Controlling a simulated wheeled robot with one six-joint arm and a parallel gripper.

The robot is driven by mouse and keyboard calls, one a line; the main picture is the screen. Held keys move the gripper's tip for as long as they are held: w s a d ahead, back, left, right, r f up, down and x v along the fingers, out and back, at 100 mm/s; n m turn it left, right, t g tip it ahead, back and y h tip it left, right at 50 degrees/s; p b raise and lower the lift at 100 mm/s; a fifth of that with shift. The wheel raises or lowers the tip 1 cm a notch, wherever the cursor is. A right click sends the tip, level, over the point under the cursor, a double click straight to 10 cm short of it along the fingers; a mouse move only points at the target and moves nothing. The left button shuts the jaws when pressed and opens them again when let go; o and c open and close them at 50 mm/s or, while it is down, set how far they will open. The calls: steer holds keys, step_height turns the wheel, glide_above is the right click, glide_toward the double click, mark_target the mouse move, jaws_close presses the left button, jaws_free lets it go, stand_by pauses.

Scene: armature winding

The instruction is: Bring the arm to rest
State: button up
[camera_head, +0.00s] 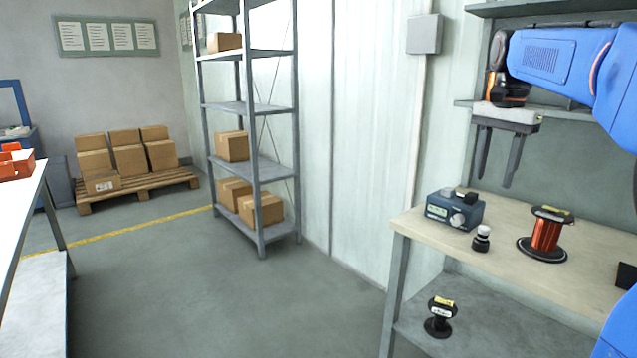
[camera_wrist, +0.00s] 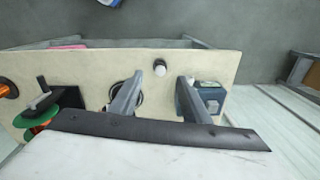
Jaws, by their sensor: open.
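My blue arm reaches in from the right in the head view. My gripper (camera_head: 497,183) hangs fingers-down above the workbench (camera_head: 415,222), open, with nothing between its fingers. In the wrist view my gripper (camera_wrist: 155,90) shows two spread grey fingers over the bench top. A blue box with a display and a knob (camera_head: 455,210) stands on the bench below the gripper, with a small black-and-white item (camera_head: 482,238) beside it. A spool of copper wire (camera_head: 546,235) stands upright to the right. The gripper touches none of them.
A dark spool (camera_head: 439,318) stands on the lower shelf of the bench. Wall shelves (camera_head: 465,104) are behind the arm. A metal rack (camera_head: 252,110) with cardboard boxes, a loaded pallet (camera_head: 135,190) and a white table (camera_head: 20,215) stand to the left. The floor between is clear.

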steer(key=s+a+f+n+t, duration=0.1)
steer(key=s+a+f+n, duration=0.3)
steer(key=s+f, duration=0.5)
steer(key=s+a+f+n+t, duration=0.1)
steer(key=s+a+f+n, duration=0.3)
steer(key=s+f, duration=0.5)
steer(key=s+a+f+n+t, duration=0.2)
steer(key=s+a+f+n, duration=0.2)
steer(key=s+f, duration=0.5)
steer(key=shift+a, duration=0.7)
